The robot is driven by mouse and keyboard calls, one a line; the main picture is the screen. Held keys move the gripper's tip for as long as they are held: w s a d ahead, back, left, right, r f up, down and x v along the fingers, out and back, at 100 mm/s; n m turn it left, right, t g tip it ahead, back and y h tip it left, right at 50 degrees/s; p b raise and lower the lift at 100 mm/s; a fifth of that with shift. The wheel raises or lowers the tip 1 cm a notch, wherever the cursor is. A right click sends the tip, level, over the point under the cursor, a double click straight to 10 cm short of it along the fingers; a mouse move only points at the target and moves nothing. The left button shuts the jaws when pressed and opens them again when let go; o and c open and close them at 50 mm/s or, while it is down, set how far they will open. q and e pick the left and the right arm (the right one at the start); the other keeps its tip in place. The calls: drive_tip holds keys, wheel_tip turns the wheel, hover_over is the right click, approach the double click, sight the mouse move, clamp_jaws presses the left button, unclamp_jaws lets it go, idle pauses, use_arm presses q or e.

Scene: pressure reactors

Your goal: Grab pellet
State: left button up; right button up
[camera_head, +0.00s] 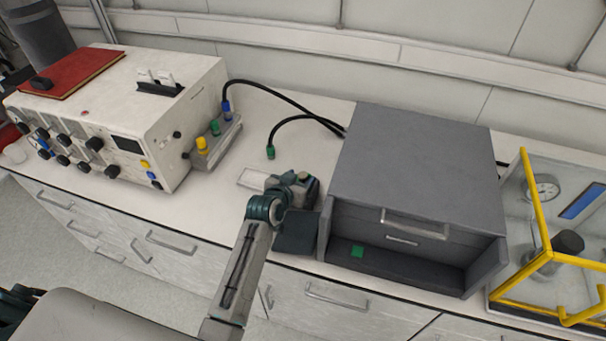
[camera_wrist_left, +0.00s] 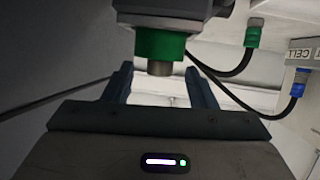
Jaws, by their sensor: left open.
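My left gripper (camera_head: 300,197) is low over the counter, just left of the grey box. The left wrist view shows its two fingers (camera_wrist_left: 158,71) apart, with nothing held between them. A green ring with a short metal stub (camera_wrist_left: 160,68) on a grey body shows just beyond and above the fingers, lined up with the gap. I cannot tell whether this is the pellet, or whether a finger touches it. A small green square (camera_head: 357,251) lies in the front recess of the grey box.
The large grey box (camera_head: 412,160) stands close to the right of my gripper. A green-tipped cable (camera_head: 270,152) lies behind it. A white instrument (camera_head: 125,112) stands at left, a yellow-framed case (camera_head: 526,225) at right. Counter between instrument and gripper is mostly clear.

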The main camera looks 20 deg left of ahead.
use_arm(q)
drive_tip(key=shift+s, duration=0.1)
drive_tip(key=shift+c, duration=1.3)
drive_tip(key=c, duration=0.8)
